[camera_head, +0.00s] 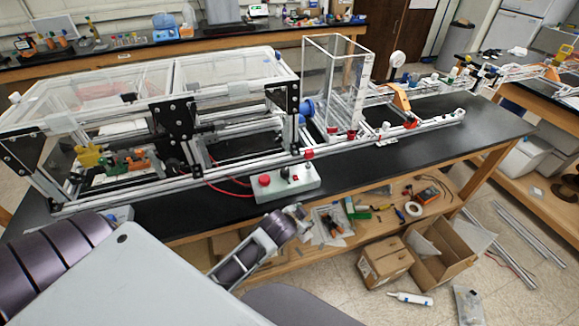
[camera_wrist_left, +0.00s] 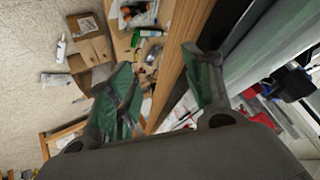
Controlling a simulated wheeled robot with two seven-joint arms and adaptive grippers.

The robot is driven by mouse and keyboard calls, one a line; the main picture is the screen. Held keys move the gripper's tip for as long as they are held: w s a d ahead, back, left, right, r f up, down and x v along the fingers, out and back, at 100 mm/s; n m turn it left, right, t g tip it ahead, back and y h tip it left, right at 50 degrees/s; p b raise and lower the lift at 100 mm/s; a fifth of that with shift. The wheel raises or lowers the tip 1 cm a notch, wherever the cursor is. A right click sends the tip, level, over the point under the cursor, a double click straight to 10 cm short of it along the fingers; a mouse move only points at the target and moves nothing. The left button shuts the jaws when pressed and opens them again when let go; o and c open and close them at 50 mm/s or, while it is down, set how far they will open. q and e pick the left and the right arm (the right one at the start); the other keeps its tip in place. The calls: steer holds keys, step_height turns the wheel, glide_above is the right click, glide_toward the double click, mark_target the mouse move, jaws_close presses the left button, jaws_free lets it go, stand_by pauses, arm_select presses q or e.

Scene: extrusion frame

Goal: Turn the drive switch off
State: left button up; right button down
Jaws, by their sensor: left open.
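A pale control box (camera_head: 275,192) stands at the front edge of the black bench, in front of the extrusion frame. It carries a big red button (camera_head: 264,181), a black knob (camera_head: 284,173), a small red switch (camera_head: 295,178) and a red-topped part (camera_head: 309,156). Which one is the drive switch, and its position, is too small to tell. My left gripper (camera_wrist_left: 158,64) is open and empty in the left wrist view, by the bench's wooden front edge. Its fingers have green pads. In the head view my arm links largely hide it. My right gripper is not in view.
The extrusion frame (camera_head: 190,133) with clear covers fills the bench behind the box. The bench top (camera_head: 390,165) is clear to the right. Cardboard boxes (camera_head: 385,260) stand on the floor in front, also showing in the left wrist view (camera_wrist_left: 85,40).

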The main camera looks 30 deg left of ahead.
arm_select(q)
steer(key=w+d+r+m+t+h, duration=0.25)
steer(key=w+r+m, duration=0.2)
steer(key=r, duration=0.35)
steer(key=w+d+r+m+t+h, duration=0.1)
steer(key=w+d+r+m+t, duration=0.3)
steer(key=r, duration=0.4)
steer(key=w+d+r+m+t+h, duration=0.25)
steer(key=w+r, duration=0.25)
steer(key=r, duration=0.3)
steer(key=s+d+r+m+g+h, duration=0.4)
steer(key=d+m+h, duration=0.3)
steer(key=m, duration=0.5)
steer(key=s+d+r+m+g+h, duration=0.1)
steer(key=d+r+m+g+h, duration=0.45)
steer(key=m, duration=0.65)
steer(key=a+f+m+g+y, duration=0.8)
steer(key=a+f+m+y, duration=0.15)
steer(key=f, duration=0.25)
steer(key=a+r+y, duration=0.2)
steer(key=a+y, duration=0.6)
steer(key=a, duration=1.5)
steer(key=shift+a+r+m, duration=0.2)
steer(key=shift+m, duration=0.25)
